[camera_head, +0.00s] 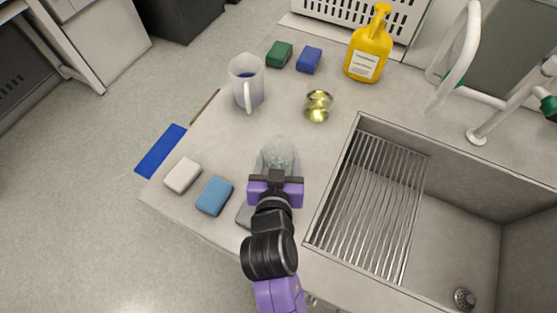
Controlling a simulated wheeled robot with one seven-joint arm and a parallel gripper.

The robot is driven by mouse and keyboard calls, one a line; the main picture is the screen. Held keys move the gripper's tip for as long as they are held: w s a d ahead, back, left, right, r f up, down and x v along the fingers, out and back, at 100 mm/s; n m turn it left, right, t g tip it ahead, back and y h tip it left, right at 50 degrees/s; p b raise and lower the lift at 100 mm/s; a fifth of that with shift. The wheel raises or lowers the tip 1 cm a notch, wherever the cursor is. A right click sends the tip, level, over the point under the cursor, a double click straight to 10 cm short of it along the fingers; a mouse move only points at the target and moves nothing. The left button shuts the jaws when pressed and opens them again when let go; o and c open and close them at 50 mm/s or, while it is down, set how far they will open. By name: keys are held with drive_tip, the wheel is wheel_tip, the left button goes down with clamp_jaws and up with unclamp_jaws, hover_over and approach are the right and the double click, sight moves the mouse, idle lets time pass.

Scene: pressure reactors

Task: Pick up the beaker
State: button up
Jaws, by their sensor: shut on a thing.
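A grey, see-through rounded vessel (278,152), which looks like the glass beaker, is at the counter's front left part, left of the sink. My gripper (276,176) is at its near side, and its purple body hides the lower part of the vessel. The gripper is shut on this vessel. The fingertips are mostly hidden, and I cannot tell whether the vessel touches the counter. A clear jug with a handle (246,84) stands farther back to the left.
A small yellowish glass (318,106) stands behind the gripper. White (183,175), blue (214,196) and grey sponges lie near the front edge; green and dark blue ones lie at the back. A yellow bottle (368,48) stands behind. The sink (450,190) with a rack is right.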

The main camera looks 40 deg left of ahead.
wheel_tip(320, 180, up, 18)
drive_tip(key=shift+r, duration=0.2)
